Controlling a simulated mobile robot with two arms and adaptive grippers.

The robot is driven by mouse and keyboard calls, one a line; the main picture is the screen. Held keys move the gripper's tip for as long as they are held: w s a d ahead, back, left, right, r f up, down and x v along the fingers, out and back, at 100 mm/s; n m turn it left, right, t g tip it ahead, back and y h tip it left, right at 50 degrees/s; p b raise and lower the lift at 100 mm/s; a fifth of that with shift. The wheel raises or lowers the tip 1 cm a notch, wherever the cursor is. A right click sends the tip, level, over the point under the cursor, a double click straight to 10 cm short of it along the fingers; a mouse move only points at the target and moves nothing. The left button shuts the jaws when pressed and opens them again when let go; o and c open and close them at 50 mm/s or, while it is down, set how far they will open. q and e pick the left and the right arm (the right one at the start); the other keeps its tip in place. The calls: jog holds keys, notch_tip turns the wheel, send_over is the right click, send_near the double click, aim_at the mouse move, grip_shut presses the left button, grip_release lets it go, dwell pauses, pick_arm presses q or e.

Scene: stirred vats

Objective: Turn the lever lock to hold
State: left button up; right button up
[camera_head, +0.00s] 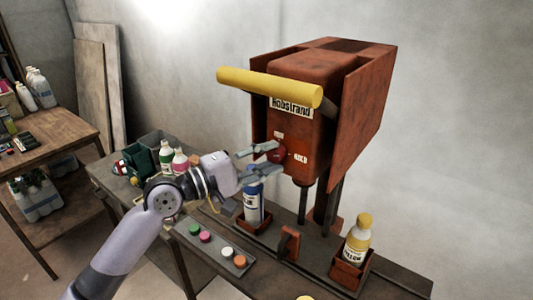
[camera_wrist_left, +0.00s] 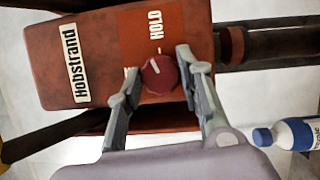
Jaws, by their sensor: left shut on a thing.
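The lever lock is a dark red round knob (camera_head: 276,156) on the front of the rusty red press housing (camera_head: 305,75). A white HOLD label (camera_head: 301,158) sits to its right, and a smaller label (camera_head: 278,135) sits above it. In the left wrist view the knob (camera_wrist_left: 159,74) bears a short white mark, tilted between the HOLD label (camera_wrist_left: 155,25) and the other label, which is mostly hidden by a finger. My left gripper (camera_head: 275,159) is shut on the knob, one finger on each side. My right gripper is not in view.
A yellow bar handle (camera_head: 270,86) juts out above the knob. A yellow-capped bottle (camera_head: 357,240) stands in a red holder to the right. A tray of coloured caps (camera_head: 212,246) lies in front.

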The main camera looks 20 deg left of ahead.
pick_arm(q)
jog(key=m+p, duration=0.2)
jog(key=m, duration=0.1)
jog(key=shift+r+g+y, duration=0.15)
jog(key=shift+g+y, duration=0.25)
jog(key=shift+m+p, duration=0.4)
jog(key=o, duration=1.2)
jog(key=shift+c, duration=0.2)
jog(key=shift+s, duration=0.1)
jog(key=v, duration=1.2)
